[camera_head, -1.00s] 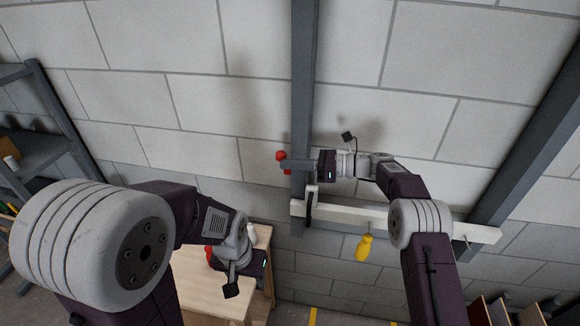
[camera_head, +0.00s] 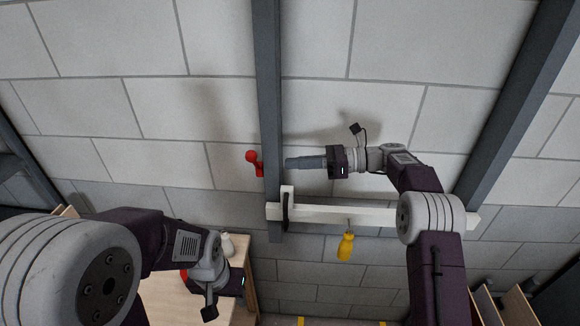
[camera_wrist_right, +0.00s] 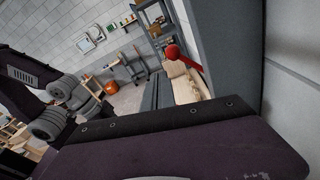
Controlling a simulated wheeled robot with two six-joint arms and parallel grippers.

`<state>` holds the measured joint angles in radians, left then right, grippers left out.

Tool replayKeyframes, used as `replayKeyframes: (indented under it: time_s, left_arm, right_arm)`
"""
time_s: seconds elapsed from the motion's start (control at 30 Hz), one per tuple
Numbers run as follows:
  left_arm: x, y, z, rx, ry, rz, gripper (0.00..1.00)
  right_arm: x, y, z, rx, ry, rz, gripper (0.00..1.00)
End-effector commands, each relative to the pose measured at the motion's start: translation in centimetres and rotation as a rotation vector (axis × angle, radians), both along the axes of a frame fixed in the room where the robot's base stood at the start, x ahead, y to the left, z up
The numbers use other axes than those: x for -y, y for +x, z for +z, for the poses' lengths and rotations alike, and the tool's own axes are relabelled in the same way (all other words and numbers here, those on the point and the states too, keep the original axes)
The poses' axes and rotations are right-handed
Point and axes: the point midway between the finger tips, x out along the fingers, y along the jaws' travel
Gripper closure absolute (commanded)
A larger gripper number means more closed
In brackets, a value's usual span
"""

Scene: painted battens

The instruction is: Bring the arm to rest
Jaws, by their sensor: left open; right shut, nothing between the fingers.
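My right gripper (camera_head: 288,163) is shut and empty, just to the right of the left grey post. Its dark fingers (camera_wrist_right: 158,92) also show in the right wrist view. A red knob or clamp (camera_head: 255,162) sits at the left side of that post, apart from the fingers. It also shows in the right wrist view (camera_wrist_right: 172,53). My left gripper (camera_head: 238,284) is low at the left, over the wooden table; its fingertips are mostly hidden, but it is open. A white batten (camera_head: 375,215) lies across the posts below my right arm.
The left grey post (camera_head: 268,90) and right grey post (camera_head: 520,110) stand against the block wall. A yellow-handled tool (camera_head: 346,246) hangs below the batten. A wooden table (camera_head: 240,255) is at lower left, with a white bottle (camera_head: 227,244).

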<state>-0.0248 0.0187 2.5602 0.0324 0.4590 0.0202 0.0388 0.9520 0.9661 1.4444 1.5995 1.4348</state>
Motion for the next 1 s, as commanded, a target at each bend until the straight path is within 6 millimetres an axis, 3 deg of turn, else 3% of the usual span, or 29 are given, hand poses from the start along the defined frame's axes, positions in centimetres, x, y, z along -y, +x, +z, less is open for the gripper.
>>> replayKeyframes:
  time_s: [0.17,0.27,0.37,0.47,0.57,0.67,0.8,0.9,1.0]
  left_arm:
    - [0.0,0.0,-0.7,0.0,0.0,0.0,0.47]
    - [0.0,0.0,-3.3,0.0,0.0,0.0,0.47]
    - [0.0,0.0,-6.4,0.0,0.0,0.0,0.47]
    - [0.0,0.0,-8.9,0.0,0.0,0.0,0.47]
    - [0.0,0.0,-10.9,0.0,0.0,0.0,0.47]
    - [0.0,0.1,-12.8,0.0,0.0,0.0,0.47]
    - [0.0,0.1,-15.0,0.0,0.0,0.0,0.47]
    - [0.0,0.1,-15.7,0.0,0.0,0.0,0.47]
    - [0.0,0.1,-15.4,0.0,0.0,0.0,0.47]
  right_arm:
    - [-0.1,0.0,-0.6,0.002,0.0,0.002,1.0]
    - [-0.5,-0.8,0.1,0.07,-0.002,0.01,1.0]
    - [-1.0,-3.5,0.0,0.092,-0.034,0.029,1.0]
    - [-0.8,-6.5,-3.9,0.076,-0.174,0.027,1.0]
    - [0.5,-9.6,-9.6,0.128,-0.358,0.032,1.0]
    - [3.0,-13.3,-16.2,0.23,-0.566,0.081,1.0]
    - [8.8,-19.6,-25.7,0.458,-0.869,0.279,1.0]
    - [13.7,-24.1,-31.1,0.671,-1.043,0.533,1.0]
    - [18.3,-27.7,-34.5,0.918,-1.128,0.875,1.0]
